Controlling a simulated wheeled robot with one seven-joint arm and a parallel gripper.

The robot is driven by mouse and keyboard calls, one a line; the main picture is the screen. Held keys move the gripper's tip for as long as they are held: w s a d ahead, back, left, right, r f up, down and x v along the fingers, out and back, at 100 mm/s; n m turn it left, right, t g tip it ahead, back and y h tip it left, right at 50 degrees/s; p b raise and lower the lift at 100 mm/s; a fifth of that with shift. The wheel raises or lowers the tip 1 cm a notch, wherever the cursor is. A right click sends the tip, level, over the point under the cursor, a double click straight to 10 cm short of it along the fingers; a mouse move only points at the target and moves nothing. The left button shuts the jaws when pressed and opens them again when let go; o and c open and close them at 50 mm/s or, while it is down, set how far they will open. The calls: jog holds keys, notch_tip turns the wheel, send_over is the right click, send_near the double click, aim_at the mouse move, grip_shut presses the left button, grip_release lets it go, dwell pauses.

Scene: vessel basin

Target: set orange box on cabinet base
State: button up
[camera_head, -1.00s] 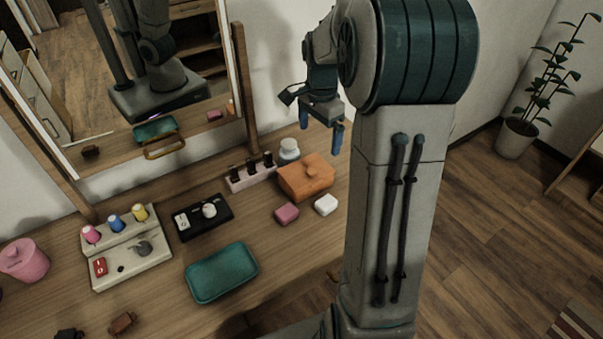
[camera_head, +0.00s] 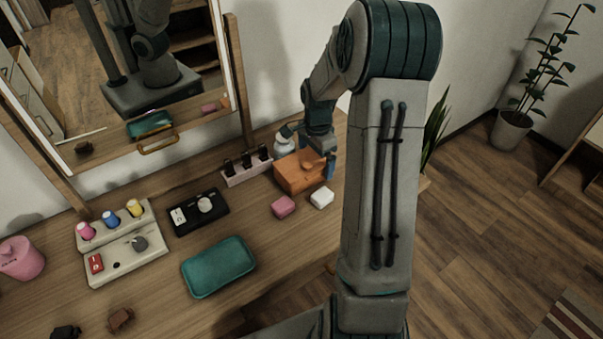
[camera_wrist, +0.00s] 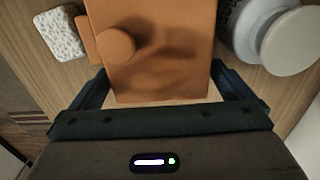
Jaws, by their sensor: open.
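The orange box (camera_head: 296,174) with a round knob on it stands on the wooden table at its back right. In the wrist view the orange box (camera_wrist: 160,75) lies between the fingers of my gripper (camera_wrist: 160,90). The fingers are open, one at either side of the box, and a small gap shows beside them. In the head view my gripper (camera_head: 322,160) is down at the right end of the box, partly hidden by it. I cannot make out a cabinet base for certain in these views.
A white jar (camera_head: 284,142) stands close behind the box; its lid shows in the wrist view (camera_wrist: 290,40). A white block (camera_head: 321,198) and a pink block (camera_head: 283,206) lie in front. A bottle rack (camera_head: 247,168), black tray (camera_head: 198,212) and teal case (camera_head: 218,267) stand left.

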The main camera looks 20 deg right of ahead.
jog(key=shift+f, duration=0.85)
jog(key=c, duration=1)
jog(key=shift+r, duration=0.15)
jog(key=shift+c, duration=0.4)
notch_tip(320, 180, up, 2)
jog(key=shift+r, duration=0.9)
jog(key=s+d+r, duration=0.7)
jog(key=d, duration=0.1)
jog(key=shift+s+d, duration=0.4)
